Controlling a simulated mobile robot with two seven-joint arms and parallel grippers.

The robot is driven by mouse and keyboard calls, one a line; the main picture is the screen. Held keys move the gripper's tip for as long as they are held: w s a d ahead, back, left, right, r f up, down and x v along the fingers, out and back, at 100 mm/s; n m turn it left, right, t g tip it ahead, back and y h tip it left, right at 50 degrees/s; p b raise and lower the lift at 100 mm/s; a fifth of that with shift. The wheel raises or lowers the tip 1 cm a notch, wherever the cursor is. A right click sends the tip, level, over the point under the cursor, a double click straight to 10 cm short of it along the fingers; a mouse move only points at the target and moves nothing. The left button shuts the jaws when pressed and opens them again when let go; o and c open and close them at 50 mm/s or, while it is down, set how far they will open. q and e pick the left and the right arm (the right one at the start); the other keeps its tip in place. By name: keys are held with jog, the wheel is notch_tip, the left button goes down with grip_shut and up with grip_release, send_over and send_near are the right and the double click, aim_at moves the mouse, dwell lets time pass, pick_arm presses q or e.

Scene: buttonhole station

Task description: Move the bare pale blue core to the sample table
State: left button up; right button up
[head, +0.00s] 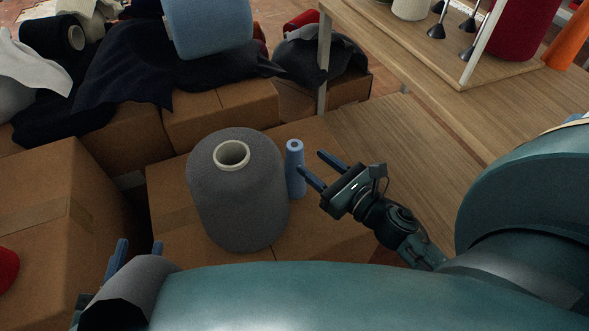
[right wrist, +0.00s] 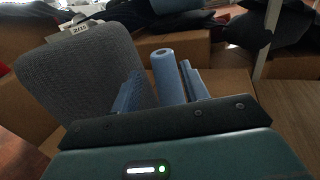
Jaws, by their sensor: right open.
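The bare pale blue core (head: 295,172) stands upright on a cardboard box, close to the right side of a big grey yarn cone. My right gripper (head: 322,166) is open and empty, just right of the core in the head view. In the right wrist view the core (right wrist: 168,76) shows beyond and between the two blue fingers, with no clear contact. My left gripper (head: 136,252) is at the lower left, its blue fingertips apart with nothing seen between them; its base is hidden. Wooden table surfaces (head: 405,140) are at the right; which is the sample table is unclear.
The grey yarn cone (head: 240,195) stands beside the core; it also shows in the right wrist view (right wrist: 85,75). Cardboard boxes (head: 225,112) with dark cloth and a blue cone (head: 208,25) are behind. A raised wooden shelf (head: 400,50) holds cones and dark stands.

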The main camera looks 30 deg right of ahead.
aim_at(301, 150)
jog(key=x, duration=0.7)
jog(key=shift+w+r, duration=0.1)
jog(key=shift+w, duration=0.2)
grip_shut()
jog(key=shift+r, duration=0.1)
